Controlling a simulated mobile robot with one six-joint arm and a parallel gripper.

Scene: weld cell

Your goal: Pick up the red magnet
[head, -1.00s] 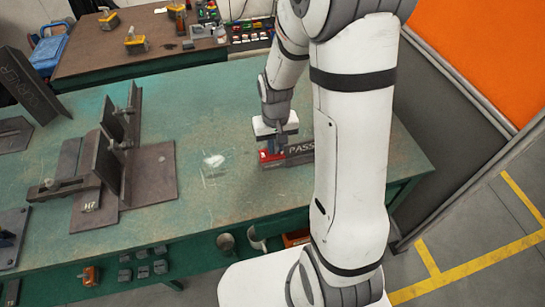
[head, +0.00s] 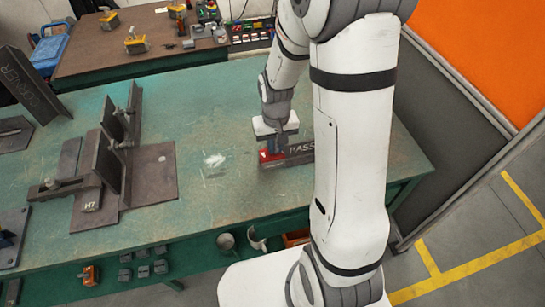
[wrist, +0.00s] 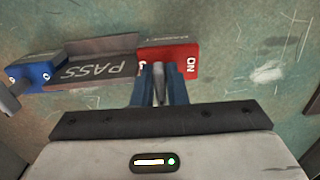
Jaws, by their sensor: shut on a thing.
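The red magnet (wrist: 180,58), a block with "ON" lettering, sits at one end of a dark metal piece marked "PASS" (wrist: 95,70) on the green bench. In the head view the red magnet (head: 266,156) shows only partly, beside my gripper. My gripper (head: 273,146) points down over it. In the wrist view my gripper (wrist: 160,82) has its fingers close together at the magnet's near edge, shut on a part of it that the fingers largely hide. The magnet looks low at the bench; I cannot tell whether it is lifted.
A blue block (wrist: 35,75) sits at the other end of the PASS piece. A steel fixture (head: 118,165) stands on the bench's left. The bench (head: 215,205) is bare around the pale scuff. A brown table (head: 95,50) with tools stands behind.

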